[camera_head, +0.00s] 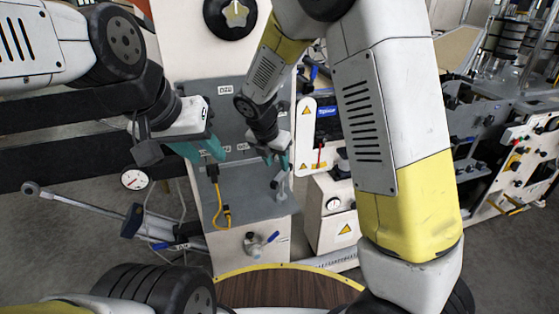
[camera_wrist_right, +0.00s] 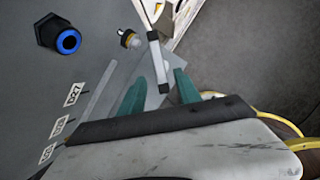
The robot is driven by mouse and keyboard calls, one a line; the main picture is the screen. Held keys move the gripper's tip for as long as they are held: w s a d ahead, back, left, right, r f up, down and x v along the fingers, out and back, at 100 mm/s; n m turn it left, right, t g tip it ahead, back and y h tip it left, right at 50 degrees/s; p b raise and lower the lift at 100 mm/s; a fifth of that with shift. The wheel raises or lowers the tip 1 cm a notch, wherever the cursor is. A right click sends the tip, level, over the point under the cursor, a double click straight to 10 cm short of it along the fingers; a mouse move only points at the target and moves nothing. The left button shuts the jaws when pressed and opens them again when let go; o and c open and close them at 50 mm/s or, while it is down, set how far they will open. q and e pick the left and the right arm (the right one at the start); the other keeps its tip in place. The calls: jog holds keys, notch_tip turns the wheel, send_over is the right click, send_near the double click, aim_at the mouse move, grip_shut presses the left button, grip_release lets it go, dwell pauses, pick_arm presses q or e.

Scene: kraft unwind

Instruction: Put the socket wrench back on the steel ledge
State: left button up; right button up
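The steel ledge (camera_head: 245,207) is a grey shelf on the front of a pale cabinet in the head view. My right gripper (camera_head: 277,160) is over its right end. In the right wrist view its two teal fingers (camera_wrist_right: 161,80) stand apart. A pale bar with dark ends (camera_wrist_right: 157,62), possibly the socket wrench, shows between and beyond the fingertips, with gaps on both sides. A small pale object (camera_head: 281,184) below this gripper in the head view may be the same thing. My left gripper (camera_head: 203,151) is open and empty at the ledge's left side.
A black connector with a yellow cable (camera_head: 222,212) hangs at the ledge's front left. A blue-handled valve (camera_head: 256,243) is below. A round gauge (camera_head: 134,179) is at left. A black-and-blue fitting (camera_wrist_right: 65,40) sticks out of the panel. A machine stands at right.

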jog(key=shift+s+a+r, duration=0.1)
jog(key=shift+s+r, duration=0.05)
jog(key=shift+r, duration=0.3)
jog(key=shift+s+r, duration=0.15)
jog(key=shift+r, duration=0.2)
jog(key=s+d+r+m+y, duration=0.1)
jog(key=s+d+r+m, duration=0.4)
jog(key=m, duration=0.5)
jog(key=s+d+r+m+t+y, duration=0.1)
jog(key=s+d+r+m, duration=0.4)
jog(key=s+m, duration=0.5)
jog(key=s+d+r+m+t+y, duration=0.1)
jog(key=s+d+r+m+y, duration=0.1)
jog(key=s+d+r+m, duration=0.4)
jog(key=s+m, duration=0.1)
jog(key=m, duration=0.3)
jog(key=shift+s+r, duration=0.2)
jog(key=shift+r, duration=0.1)
